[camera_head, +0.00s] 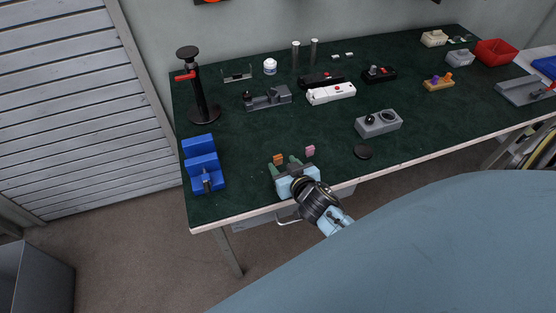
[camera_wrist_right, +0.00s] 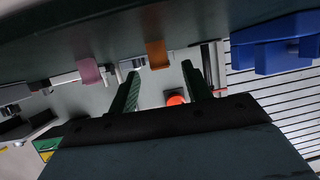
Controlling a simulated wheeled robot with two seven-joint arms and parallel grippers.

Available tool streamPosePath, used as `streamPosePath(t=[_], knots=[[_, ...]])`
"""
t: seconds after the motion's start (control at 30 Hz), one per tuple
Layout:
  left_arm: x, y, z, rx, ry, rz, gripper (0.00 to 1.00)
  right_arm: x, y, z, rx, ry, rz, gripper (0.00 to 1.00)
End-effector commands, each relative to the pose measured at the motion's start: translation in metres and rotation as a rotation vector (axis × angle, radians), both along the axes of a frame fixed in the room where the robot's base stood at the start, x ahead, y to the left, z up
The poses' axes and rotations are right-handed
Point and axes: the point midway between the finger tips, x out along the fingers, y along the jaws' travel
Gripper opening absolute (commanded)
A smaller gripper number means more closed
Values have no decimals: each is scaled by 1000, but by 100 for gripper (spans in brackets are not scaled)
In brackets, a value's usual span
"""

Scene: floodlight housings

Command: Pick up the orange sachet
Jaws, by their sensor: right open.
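The small orange sachet (camera_head: 278,158) stands on the dark green bench top near the front edge. My right gripper (camera_head: 283,162) is low over the bench, open and empty, its fingertips close to the sachet. In the right wrist view, where the bench top is along the upper side, the orange sachet (camera_wrist_right: 157,54) shows between the lines of the two open fingers (camera_wrist_right: 160,72), just beyond their tips. It does not look touched. A pink sachet (camera_head: 310,151) stands to the right and also shows in the wrist view (camera_wrist_right: 89,72). My left gripper is not in view.
A blue vise-like block (camera_head: 203,163) stands left of the gripper, and a black disc (camera_head: 363,152) lies to the right. A grey control box (camera_head: 379,123) and a white device (camera_head: 331,93) are further back. The bench between the sachets and the back row is clear.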

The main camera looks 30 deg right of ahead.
Motion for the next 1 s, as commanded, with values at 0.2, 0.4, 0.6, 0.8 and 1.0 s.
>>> streamPosePath(t=[0.2,0.4,0.6,0.8,1.0], knots=[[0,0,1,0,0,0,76,27,-5,-7,-1,-1,-1,49],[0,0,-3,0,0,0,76,45,-8,-16,0,-1,0,49],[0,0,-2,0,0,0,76,46,-8,-17,0,0,0,49],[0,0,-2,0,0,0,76,46,-8,-17,0,0,0,33],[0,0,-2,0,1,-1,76,46,-8,-17,0,0,0,7]])
